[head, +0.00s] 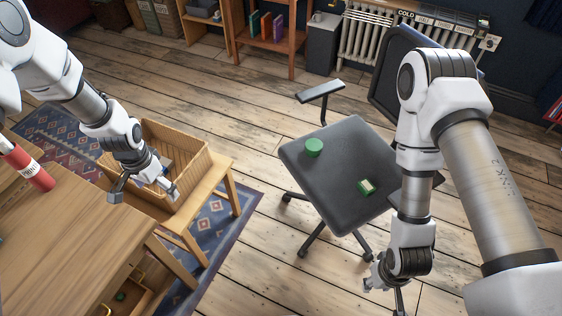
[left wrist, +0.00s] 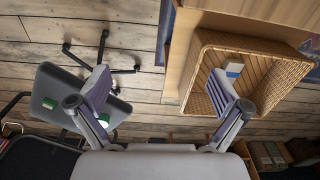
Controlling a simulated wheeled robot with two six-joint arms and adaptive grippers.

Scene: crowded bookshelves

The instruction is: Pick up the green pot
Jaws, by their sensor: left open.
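The green pot (head: 314,147) stands on the dark seat of an office chair (head: 335,200), near the seat's far left part. In the left wrist view the pot (left wrist: 104,117) shows partly behind a finger. My left gripper (head: 145,192) is open and empty, over the front of the wicker basket, well to the left of the pot and apart from it. Its two spread fingers (left wrist: 163,85) frame the lower middle of the left wrist view. My right gripper (head: 378,275) hangs in front of the chair, near its right side; its fingers are too small to read.
A small green item with a pale top (head: 367,187) lies on the same seat. A wicker basket (head: 190,165) sits on a wooden stool, holding a blue-and-white item (left wrist: 233,70). A desk (head: 60,240) with a red can (head: 32,168) fills the left. Open floor lies between stool and chair.

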